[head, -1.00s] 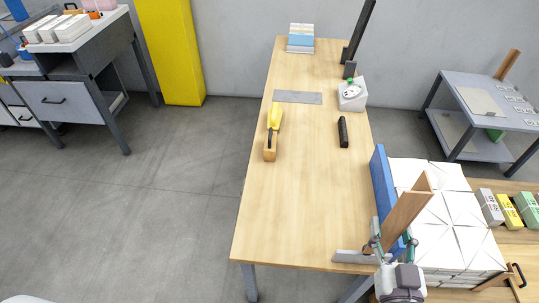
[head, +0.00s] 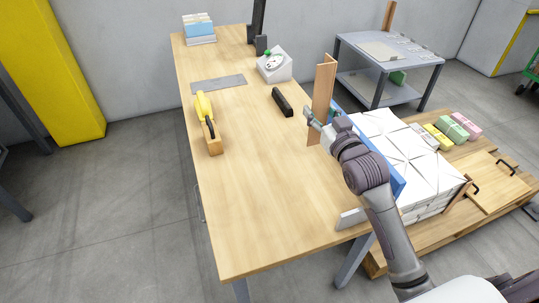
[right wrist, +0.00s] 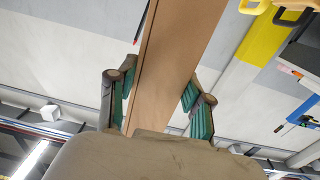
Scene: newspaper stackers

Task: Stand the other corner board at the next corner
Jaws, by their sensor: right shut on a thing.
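My right gripper (head: 318,118) is shut on a tan corner board (head: 324,80), which stands upright in the head view. In the right wrist view the board (right wrist: 168,70) runs between the two fingers. The board is by the table's right edge, near the far left corner of the stack of white bundles (head: 408,145). I cannot tell whether its lower end touches anything. A blue panel (head: 397,181) stands along the stack's left side. The stack rests on a wooden pallet (head: 425,242). My left gripper is out of view.
The wooden table (head: 260,190) holds a yellow-handled tool (head: 204,108), a black bar (head: 282,102), a white device (head: 275,66) and a grey bracket (head: 351,218). A grey cart (head: 400,50) stands behind. Coloured packs (head: 453,127) lie right of the stack.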

